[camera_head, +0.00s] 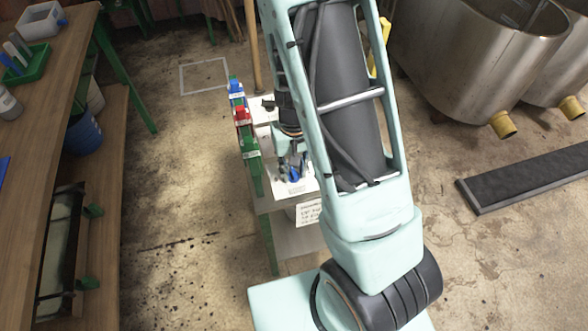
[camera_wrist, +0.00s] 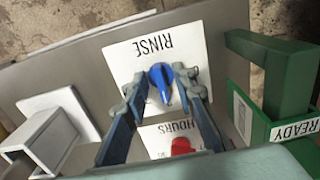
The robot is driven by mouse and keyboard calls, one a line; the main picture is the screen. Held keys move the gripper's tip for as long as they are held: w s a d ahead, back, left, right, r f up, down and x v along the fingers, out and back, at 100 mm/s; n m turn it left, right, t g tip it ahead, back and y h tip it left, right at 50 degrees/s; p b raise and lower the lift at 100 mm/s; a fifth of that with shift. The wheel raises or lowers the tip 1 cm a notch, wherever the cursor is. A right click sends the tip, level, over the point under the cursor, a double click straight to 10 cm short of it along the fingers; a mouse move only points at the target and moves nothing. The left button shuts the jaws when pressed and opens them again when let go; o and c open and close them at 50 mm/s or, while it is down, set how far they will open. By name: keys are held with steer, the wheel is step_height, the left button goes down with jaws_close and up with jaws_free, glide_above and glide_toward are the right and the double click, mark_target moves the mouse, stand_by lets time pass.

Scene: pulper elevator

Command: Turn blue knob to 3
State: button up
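The blue knob (camera_wrist: 161,75) sits on a white plate (camera_wrist: 205,40) marked RINSE, which reads upside down in the wrist view. Its narrow end points towards the bottom of that picture. No number scale is readable. My gripper (camera_wrist: 162,88) is open, with one finger on each side of the knob and gaps visible between. In the head view the blue knob (camera_head: 294,174) shows small on the stand, just below my gripper (camera_head: 291,160), partly hidden by it.
A red knob (camera_wrist: 182,146) sits on a plate marked HOURS, partly hidden by my gripper. A green holder (camera_wrist: 285,130) marked READY stands right, and a pale square-ended holder (camera_wrist: 50,142) left. A wooden bench (camera_head: 75,70) is left and metal tanks (camera_head: 470,60) are right.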

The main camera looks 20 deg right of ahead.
jaws_close()
steer(key=shift+m, duration=0.3)
steer(key=m+p, duration=0.1)
steer(key=m, duration=0.2)
steer(key=shift+r+m, duration=0.1)
steer(key=shift+m, duration=0.2)
steer(key=shift+w+a+m+p, duration=0.1)
steer(key=shift+m+p, duration=0.55)
steer(key=shift+m, duration=1.15)
jaws_free()
